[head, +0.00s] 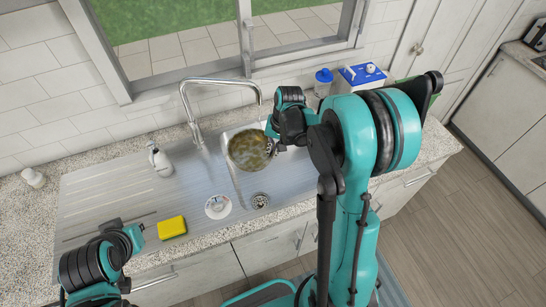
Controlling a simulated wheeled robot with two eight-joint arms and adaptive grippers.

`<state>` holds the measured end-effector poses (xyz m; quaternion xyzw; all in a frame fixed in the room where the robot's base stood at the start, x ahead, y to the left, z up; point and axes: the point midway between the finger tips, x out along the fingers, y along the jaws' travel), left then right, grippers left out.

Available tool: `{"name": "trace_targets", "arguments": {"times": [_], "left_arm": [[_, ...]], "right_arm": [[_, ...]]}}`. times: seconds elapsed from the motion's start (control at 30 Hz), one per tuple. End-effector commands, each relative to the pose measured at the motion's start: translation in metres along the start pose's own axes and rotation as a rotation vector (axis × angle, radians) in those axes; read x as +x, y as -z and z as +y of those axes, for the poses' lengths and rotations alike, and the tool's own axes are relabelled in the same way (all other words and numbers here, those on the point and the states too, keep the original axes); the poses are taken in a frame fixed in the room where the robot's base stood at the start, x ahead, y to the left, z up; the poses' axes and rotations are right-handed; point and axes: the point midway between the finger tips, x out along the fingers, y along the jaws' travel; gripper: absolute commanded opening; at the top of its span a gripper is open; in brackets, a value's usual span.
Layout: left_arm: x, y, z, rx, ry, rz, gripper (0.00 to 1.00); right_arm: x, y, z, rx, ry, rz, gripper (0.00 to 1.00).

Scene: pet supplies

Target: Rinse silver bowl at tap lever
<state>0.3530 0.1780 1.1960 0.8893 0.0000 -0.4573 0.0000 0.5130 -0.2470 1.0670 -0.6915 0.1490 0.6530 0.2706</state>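The bowl (247,152) is in the head view over the sink, below the tap spout. Its face is mottled brown-green with a thin pale rim, and it looks tilted. My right gripper (272,137) is at the bowl's right rim and appears shut on it; the fingertips are partly hidden. The silver tap (187,98) arches over the sink from the left, its spout end just above the bowl. The tap lever is hard to make out at the tap's base. My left gripper (135,235) is at lower left, left of the sponge; its finger opening is unclear.
A yellow sponge (172,227) lies on the steel drainboard (110,195). A white spray bottle (160,160) stands behind it. A white round item (217,206) is beside the drain (260,201). A blue-and-white box (362,76) and a blue-lidded container (323,80) stand behind my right arm.

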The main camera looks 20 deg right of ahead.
Motion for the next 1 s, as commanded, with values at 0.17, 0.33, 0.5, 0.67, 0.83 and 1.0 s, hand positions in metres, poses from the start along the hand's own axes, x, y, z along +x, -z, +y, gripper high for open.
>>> {"name": "trace_targets", "arguments": {"times": [0.17,0.33,0.5,0.67,0.83,1.0], "left_arm": [[0.001,-0.001,0.000,0.000,0.000,0.000,0.00],[0.002,-0.001,0.000,0.000,0.000,0.000,0.00],[0.004,-0.003,0.000,0.000,0.000,0.000,0.00],[0.008,-0.006,0.000,0.000,0.000,0.000,0.00],[0.010,-0.007,0.000,0.000,0.000,0.000,0.00],[0.011,-0.008,0.000,0.000,0.000,0.000,0.00]], "right_arm": [[0.005,0.018,-0.004,0.000,0.000,0.000,0.00],[0.009,0.036,-0.008,0.000,0.000,0.000,0.00],[0.014,0.052,-0.011,0.000,0.000,0.000,0.00],[0.018,0.067,-0.014,0.000,0.000,0.000,0.00],[0.020,0.078,-0.017,0.001,0.000,0.000,0.00],[0.021,0.083,-0.018,0.000,0.000,0.000,0.00]]}}
